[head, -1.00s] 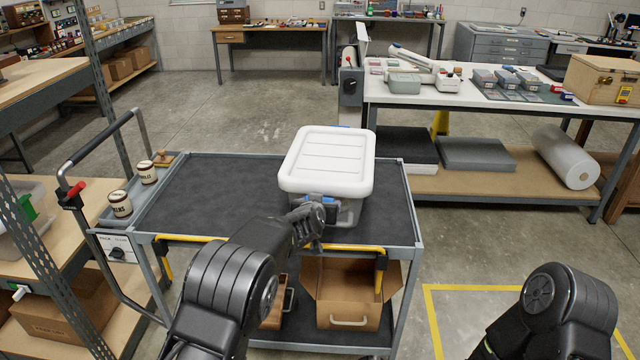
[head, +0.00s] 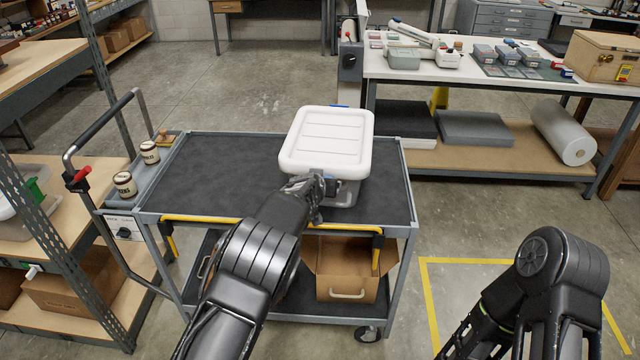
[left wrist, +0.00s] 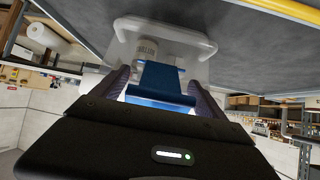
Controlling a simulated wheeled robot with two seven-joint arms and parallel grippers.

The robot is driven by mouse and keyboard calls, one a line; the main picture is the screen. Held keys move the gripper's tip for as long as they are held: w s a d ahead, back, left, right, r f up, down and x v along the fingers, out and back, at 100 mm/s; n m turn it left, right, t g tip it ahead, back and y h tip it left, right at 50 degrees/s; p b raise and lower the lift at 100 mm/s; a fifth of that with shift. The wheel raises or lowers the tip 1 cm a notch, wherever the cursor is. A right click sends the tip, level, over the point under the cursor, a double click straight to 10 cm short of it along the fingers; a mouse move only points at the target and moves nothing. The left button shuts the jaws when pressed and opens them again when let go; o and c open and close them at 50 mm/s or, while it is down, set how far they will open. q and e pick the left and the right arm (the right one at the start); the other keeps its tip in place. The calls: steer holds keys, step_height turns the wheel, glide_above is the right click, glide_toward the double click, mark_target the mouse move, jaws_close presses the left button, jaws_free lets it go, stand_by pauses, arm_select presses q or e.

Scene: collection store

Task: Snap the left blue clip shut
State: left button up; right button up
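A clear storage box with a white lid (head: 328,140) stands on the cart. A bit of blue (head: 341,106) shows at the box's far edge. The fingers stand apart at either side of the clip; contact is unclear. I cannot tell whether the clip is latched. My right gripper is out of view.
The cart top (head: 225,175) is clear left of the box. A yellow rail (head: 205,219) runs along its near edge. Labelled jars (head: 124,184) stand on the cart's left side tray. An open cardboard box (head: 345,270) sits on the lower shelf.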

arm_select(q)
steer(key=shift+o, duration=0.7)
steer(key=shift+s, duration=0.1)
steer(key=shift+s+r+b, duration=0.35)
steer(key=shift+s+r, duration=0.05)
steer(key=b+v, duration=0.1)
steer(key=v, duration=0.5)
steer(key=shift+s+b, duration=0.3)
steer(key=shift+b, duration=0.05)
steer(key=shift+a+r, duration=0.1)
steer(key=shift+r, duration=0.05)
steer(key=shift+c, duration=0.4)
